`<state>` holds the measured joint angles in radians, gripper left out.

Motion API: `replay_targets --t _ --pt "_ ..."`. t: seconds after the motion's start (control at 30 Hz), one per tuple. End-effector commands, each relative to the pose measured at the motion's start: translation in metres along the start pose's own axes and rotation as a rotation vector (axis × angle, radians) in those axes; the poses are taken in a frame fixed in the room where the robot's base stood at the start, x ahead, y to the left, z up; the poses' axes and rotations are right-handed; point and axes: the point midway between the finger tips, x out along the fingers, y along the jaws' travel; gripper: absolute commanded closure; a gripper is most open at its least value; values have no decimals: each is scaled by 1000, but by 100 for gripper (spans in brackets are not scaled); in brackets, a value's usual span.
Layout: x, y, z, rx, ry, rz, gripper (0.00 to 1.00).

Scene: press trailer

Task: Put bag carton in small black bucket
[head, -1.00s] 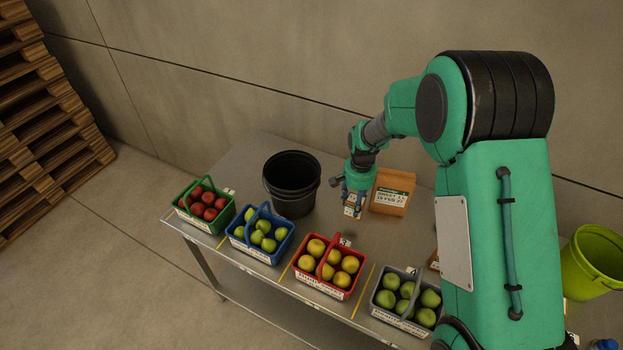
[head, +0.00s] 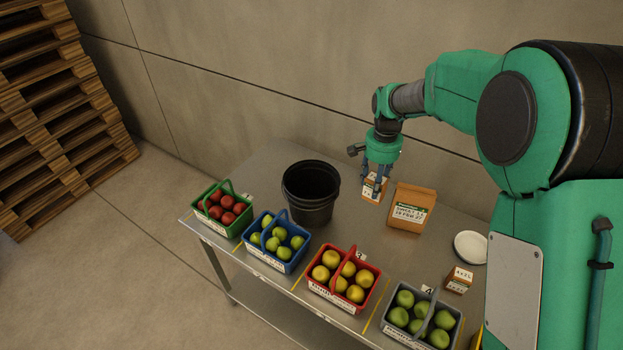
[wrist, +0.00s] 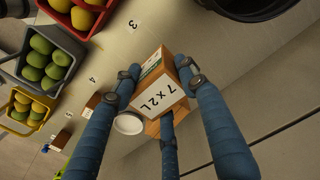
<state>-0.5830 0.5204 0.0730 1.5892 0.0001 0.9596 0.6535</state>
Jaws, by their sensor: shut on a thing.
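My gripper (head: 377,183) is shut on a small brown bag carton (head: 371,191) with a white label. In the wrist view the carton (wrist: 160,98) sits between my blue fingers, its label reading "7 x 2L". It appears held above the table, left of a larger brown paper bag (head: 411,209). The black bucket (head: 310,196) stands open on the table, to the left of my gripper and apart from it. Part of its dark rim (wrist: 248,12) shows at the top of the wrist view. The bucket's bottom is hidden.
Along the table's front edge stand a green basket of red fruit (head: 222,207), a blue one (head: 277,242), a red one (head: 342,281) and a grey one (head: 421,318). A white plate (head: 470,247) and a small brown box (head: 458,280) lie to the right.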

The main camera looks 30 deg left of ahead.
Motion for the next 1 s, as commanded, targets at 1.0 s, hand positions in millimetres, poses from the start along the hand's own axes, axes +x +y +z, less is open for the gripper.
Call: replay_targets --t 1.0 --pt "-1 -184 9 904 0 -2 88"
